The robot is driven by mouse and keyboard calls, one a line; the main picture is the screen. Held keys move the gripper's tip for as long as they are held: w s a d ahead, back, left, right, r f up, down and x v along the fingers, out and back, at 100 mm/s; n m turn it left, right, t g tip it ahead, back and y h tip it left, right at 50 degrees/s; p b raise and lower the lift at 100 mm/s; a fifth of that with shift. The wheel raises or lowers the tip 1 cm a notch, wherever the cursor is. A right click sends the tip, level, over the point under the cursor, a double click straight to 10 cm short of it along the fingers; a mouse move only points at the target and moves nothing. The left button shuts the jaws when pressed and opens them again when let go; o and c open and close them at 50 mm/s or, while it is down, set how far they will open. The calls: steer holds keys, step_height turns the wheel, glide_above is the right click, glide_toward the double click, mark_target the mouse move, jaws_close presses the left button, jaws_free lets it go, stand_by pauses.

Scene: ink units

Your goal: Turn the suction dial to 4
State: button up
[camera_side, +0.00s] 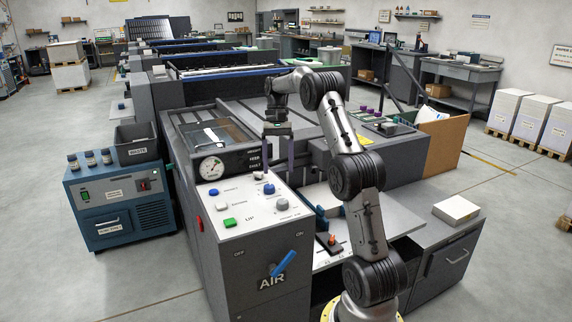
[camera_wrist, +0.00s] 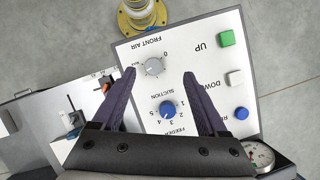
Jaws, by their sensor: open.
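The suction dial is a blue round knob (camera_wrist: 167,110) on the white control panel, with printed numbers around it. In the wrist view it lies between my two dark fingers, nearer the wrist than their tips. A pale mark shows on it, but I cannot tell for sure which number it points to. In the side view the dial (camera_side: 268,188) is on the sloping panel (camera_side: 240,205), below my fingers. My gripper (camera_side: 279,170) is open and empty, pointing down above the panel; its fingers also show in the wrist view (camera_wrist: 162,72). I see no contact with the dial.
A grey front-air knob (camera_side: 282,204) sits close to the dial. Blue, white and green buttons (camera_side: 229,223) line the panel's left side. A pressure gauge (camera_side: 211,168) stands behind them. A blue lever (camera_side: 284,262) is on the front face. A paper stack (camera_side: 456,209) is at right.

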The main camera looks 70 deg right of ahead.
steer(key=s+a+r, duration=0.2)
steer(key=s+a, duration=0.1)
steer(key=a, duration=0.1)
steer(key=shift+s+r, duration=0.25)
steer(key=shift+s, duration=0.15)
steer(key=shift+a, duration=0.1)
steer(key=a+r+n+t+h, duration=0.1)
steer(key=a+r+n+h, duration=0.3)
steer(key=a, duration=0.6)
steer(key=a+r+n+t+y, duration=0.1)
steer(key=a+r+n, duration=0.1)
steer(key=a+r, duration=0.6)
steer(key=s+a+f+n+t+h, duration=0.1)
steer(key=s+a+f+n+t, duration=0.4)
steer(key=s+a+f+n, duration=0.2)
steer(key=s+a+f, duration=0.2)
steer(key=a, duration=0.2)
steer(key=shift+s+f, duration=0.3)
steer(key=shift+s, duration=0.1)
